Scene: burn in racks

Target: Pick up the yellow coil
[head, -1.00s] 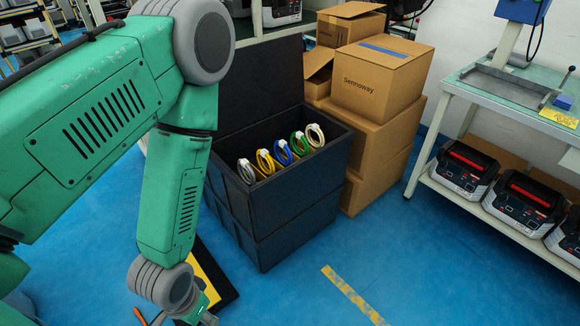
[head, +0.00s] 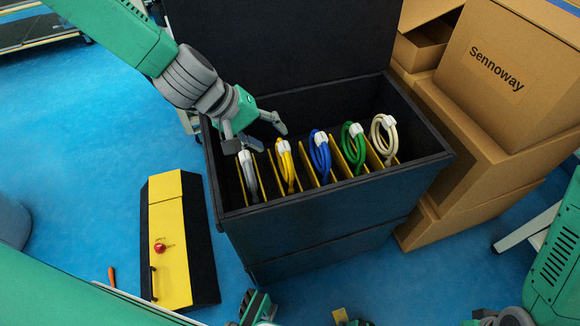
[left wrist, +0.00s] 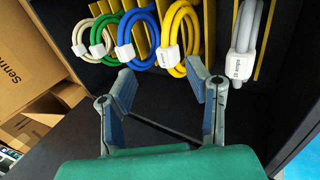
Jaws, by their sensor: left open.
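The yellow coil (head: 286,165) with a white tag stands upright in a divider slot of the black bin (head: 330,198), second from the left in the head view, between a white-grey coil (head: 248,172) and a blue coil (head: 320,152). My left gripper (head: 258,136) is open and empty above the left part of the bin, near the yellow and white-grey coils. In the left wrist view the yellow coil (left wrist: 182,32) is beyond the open fingers (left wrist: 168,82), close to the right fingertip. I cannot tell whether they touch.
A green coil (head: 352,148) and a cream coil (head: 384,138) stand in the bin's right slots. The bin's lid (head: 280,45) is raised behind. Cardboard boxes (head: 500,150) stand at right. A yellow-and-black case (head: 168,245) lies on the blue floor at left.

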